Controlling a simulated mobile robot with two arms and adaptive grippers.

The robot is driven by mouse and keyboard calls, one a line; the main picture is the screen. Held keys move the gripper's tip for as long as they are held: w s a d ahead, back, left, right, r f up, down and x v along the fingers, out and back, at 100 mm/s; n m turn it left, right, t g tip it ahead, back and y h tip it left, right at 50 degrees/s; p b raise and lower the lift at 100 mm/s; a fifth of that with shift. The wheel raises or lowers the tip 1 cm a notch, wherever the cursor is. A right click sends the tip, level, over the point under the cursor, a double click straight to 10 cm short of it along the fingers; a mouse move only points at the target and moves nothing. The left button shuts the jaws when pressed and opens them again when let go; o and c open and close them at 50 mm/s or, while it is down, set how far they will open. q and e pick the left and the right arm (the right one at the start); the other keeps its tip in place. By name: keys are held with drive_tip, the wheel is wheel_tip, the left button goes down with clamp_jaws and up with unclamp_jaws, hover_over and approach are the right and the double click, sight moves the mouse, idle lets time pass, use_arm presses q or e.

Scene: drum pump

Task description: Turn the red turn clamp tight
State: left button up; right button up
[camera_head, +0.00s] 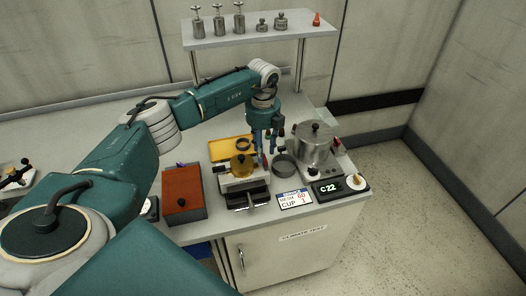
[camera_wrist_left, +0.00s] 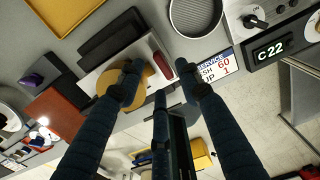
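The red turn clamp (camera_wrist_left: 161,63) shows in the left wrist view as a short red bar beside the round yellow part (camera_wrist_left: 138,92) on a pale base. In the head view the yellow part (camera_head: 241,168) sits on a pale block, and a small red piece (camera_head: 264,160) beside it is partly hidden by my left gripper (camera_head: 263,148). My left gripper (camera_wrist_left: 160,80) points down over this spot. Its dark fingers are spread apart, with nothing visibly held between them. I cannot tell whether a fingertip touches the clamp. My right gripper is not in view.
A lidded steel pot (camera_head: 315,148) and a round sieve (camera_head: 284,165) stand to the right. A red-brown box (camera_head: 183,193) stands left and a yellow tray (camera_head: 228,147) behind. A C22 display (camera_head: 327,188) sits near the front edge.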

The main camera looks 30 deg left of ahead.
sight(265, 162)
use_arm(q)
drive_tip(key=shift+f+p, duration=0.3)
drive_tip(key=shift+f, duration=1.25)
drive_tip(key=shift+c, duration=0.5)
clamp_jaws()
